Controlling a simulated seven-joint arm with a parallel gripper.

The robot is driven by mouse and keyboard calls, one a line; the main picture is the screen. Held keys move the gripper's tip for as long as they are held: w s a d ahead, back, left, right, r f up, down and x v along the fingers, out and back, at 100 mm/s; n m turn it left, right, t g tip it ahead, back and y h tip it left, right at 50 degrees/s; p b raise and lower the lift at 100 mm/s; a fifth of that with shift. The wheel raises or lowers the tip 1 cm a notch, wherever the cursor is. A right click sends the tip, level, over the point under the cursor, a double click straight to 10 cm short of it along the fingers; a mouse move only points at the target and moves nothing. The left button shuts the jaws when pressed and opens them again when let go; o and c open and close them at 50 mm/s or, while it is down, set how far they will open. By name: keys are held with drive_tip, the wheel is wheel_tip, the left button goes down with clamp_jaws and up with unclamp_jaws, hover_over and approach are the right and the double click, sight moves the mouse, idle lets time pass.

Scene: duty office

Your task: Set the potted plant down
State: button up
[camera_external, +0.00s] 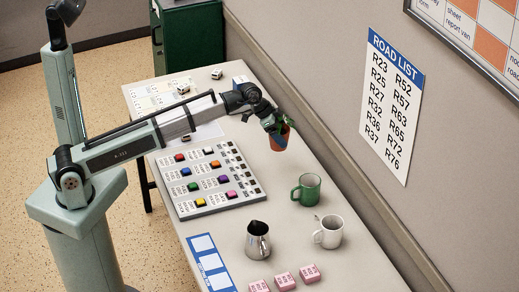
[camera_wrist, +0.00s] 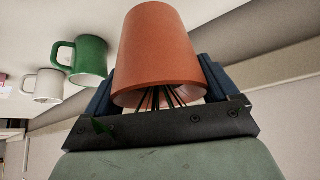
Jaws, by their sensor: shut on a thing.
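The potted plant is a terracotta pot (camera_external: 280,139) with green leaves, seen in the external view at the end of my arm. My gripper (camera_external: 268,119) is shut on it near the back of the table, by the wall. I cannot tell in the external view whether the pot's base touches the table. In the wrist view the orange pot (camera_wrist: 160,50) fills the middle between the two dark fingers of my gripper (camera_wrist: 165,90). Thin dark stems show at its rim, and most of the leaves are hidden.
The table (camera_external: 300,265) holds a green mug (camera_external: 307,189), a white mug (camera_external: 328,232), a metal jug (camera_external: 257,240) and several pink blocks (camera_external: 284,281) toward the front. A panel of coloured buttons (camera_external: 207,180) lies left of the pot. The wall (camera_external: 330,60) rises close behind.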

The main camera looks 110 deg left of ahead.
drive_tip(key=shift+s+d, duration=0.2)
drive_tip(key=shift+d, duration=0.65)
drive_tip(key=shift+s+d+f, duration=0.2)
drive_tip(key=shift+s, duration=0.3)
drive_tip(key=shift+f+n, duration=0.25)
drive_tip(key=shift+n, duration=0.05)
drive_tip(key=shift+f, duration=4.75)
drive_tip(key=shift+f, duration=0.1)
drive_tip(key=o, duration=1.2)
drive_tip(key=v, duration=1.2)
